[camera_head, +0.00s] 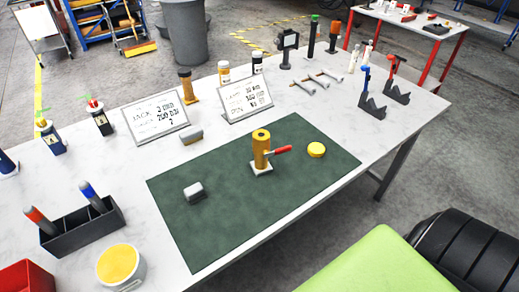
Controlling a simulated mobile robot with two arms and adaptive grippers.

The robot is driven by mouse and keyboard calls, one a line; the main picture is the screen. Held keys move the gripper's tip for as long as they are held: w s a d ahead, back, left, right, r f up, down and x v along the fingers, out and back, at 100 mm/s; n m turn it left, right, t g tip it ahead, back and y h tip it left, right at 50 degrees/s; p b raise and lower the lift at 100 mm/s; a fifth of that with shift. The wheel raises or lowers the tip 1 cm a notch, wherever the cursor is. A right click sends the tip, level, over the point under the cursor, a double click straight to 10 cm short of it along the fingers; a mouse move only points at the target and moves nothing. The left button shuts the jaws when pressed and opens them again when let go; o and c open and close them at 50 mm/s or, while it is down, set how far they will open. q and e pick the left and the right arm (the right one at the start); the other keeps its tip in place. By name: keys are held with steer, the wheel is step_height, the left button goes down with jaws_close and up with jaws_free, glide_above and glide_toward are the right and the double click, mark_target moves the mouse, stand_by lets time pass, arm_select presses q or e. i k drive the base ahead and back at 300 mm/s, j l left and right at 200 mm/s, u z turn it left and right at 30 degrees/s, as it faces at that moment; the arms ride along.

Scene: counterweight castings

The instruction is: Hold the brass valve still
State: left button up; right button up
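The brass valve (261,147) stands upright on a small pale square base (262,168) on the dark green mat (215,228). It is a golden cylinder with a dark opening on top. A red handle (279,150) sticks out from its side to the right. Neither of my grippers is in view, and nothing touches the valve from above or from the sides.
A yellow disc (316,149) lies right of the valve, and a grey block (194,191) lies to its left. Two sign boards (155,118) (244,98) stand behind the mat. A dark holder (85,228) and white container (121,268) stand front left.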

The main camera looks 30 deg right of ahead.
mark_target(261, 144)
steer(key=z, duration=1.55)
steer(key=i+l+u, duration=0.1)
steer(key=l, duration=0.25)
steer(key=i+l+u, duration=0.15)
steer(key=l, duration=0.25)
steer(key=i+l+u, duration=0.1)
steer(key=i+l, duration=0.15)
steer(key=l, duration=0.15)
steer(key=i+l+u, duration=0.15)
steer(key=l, duration=0.25)
